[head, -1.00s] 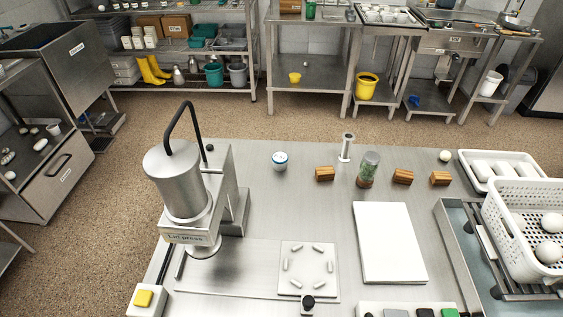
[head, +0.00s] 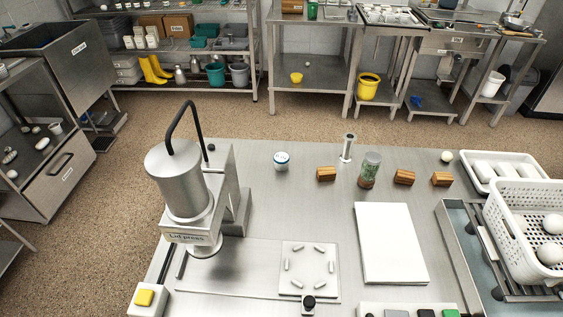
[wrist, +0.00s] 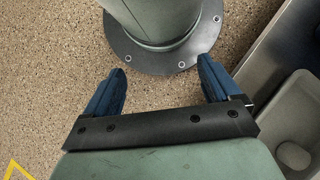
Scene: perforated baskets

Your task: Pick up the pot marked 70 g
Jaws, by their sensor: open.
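A small pot with a white lid and a blue band (head: 281,161) stands upright on the steel table, right of the lid press. Its marking is too small to read. A clear jar with green contents (head: 369,168) stands further right on the table; I cannot read a weight on it. My gripper (wrist: 162,85) shows only in the wrist view. Its two blue fingers are spread apart and empty, above the speckled floor beside a round bolted base. My gripper is not in the head view.
The lid press (head: 186,185) stands at the table's left. Several wooden blocks (head: 326,174) and a metal stand (head: 347,148) line the back. A white board (head: 390,243), a plate with pegs (head: 309,270) and a perforated basket (head: 512,222) occupy the front and right.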

